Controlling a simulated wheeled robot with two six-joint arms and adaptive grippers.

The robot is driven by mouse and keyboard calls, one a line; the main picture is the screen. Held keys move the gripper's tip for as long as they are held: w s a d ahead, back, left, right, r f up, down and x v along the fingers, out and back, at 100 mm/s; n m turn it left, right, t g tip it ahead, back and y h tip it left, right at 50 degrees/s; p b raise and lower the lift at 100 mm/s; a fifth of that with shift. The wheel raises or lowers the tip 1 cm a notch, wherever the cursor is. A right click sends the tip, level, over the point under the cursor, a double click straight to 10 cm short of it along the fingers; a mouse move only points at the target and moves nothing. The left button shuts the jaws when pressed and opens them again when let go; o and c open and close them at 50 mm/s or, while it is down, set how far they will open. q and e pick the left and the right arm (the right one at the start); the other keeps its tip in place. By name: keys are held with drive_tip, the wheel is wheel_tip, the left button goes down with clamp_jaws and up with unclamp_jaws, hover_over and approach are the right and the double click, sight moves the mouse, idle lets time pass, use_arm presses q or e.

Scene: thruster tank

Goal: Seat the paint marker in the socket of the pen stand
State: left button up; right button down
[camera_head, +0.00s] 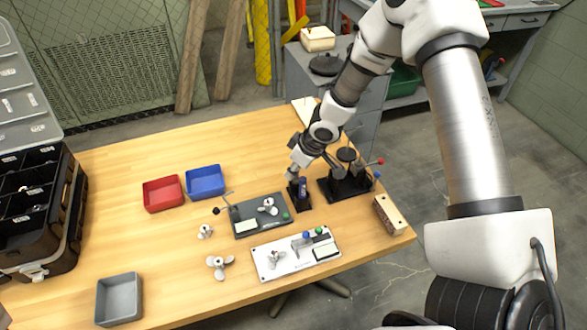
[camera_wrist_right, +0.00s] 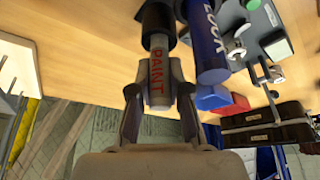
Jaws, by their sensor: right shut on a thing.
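The paint marker (camera_wrist_right: 158,68) is a grey cylinder with red PAINT lettering. In the right wrist view it sits between the fingers of my right gripper (camera_wrist_right: 160,88), which is shut on it. Beyond the grey body is a wider black part (camera_wrist_right: 157,22); I cannot tell whether it belongs to the marker or the stand. The black pen stand (camera_head: 300,204) is on the table in the head view, with my right gripper (camera_head: 293,176) just above it. A blue marker (camera_wrist_right: 206,45) is close beside the paint marker, and also shows at the stand (camera_head: 303,187). My left gripper is out of view.
A black rack with colored knobs (camera_head: 345,187) stands right of the pen stand. A dark plate (camera_head: 245,229) and a white plate (camera_head: 268,262) carry fixtures in front. Red (camera_head: 163,194) and blue (camera_head: 206,181) trays lie left. The table's left middle is mostly clear.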

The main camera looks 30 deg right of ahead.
drive_tip(key=shift+f, duration=0.3)
idle(0.5)
drive_tip(key=c, duration=1)
unclamp_jaws()
drive_tip(key=shift+c, duration=0.2)
drive_tip(key=w+p+v, duration=0.1)
drive_tip(key=p+v, duration=0.2)
drive_tip(key=v, duration=1.3)
drive_tip(key=shift+w+a+r, duration=0.2)
drive_tip(key=shift+a+r, duration=0.05)
drive_tip(key=shift+a, duration=0.05)
drive_tip(key=shift+w+f, duration=0.1)
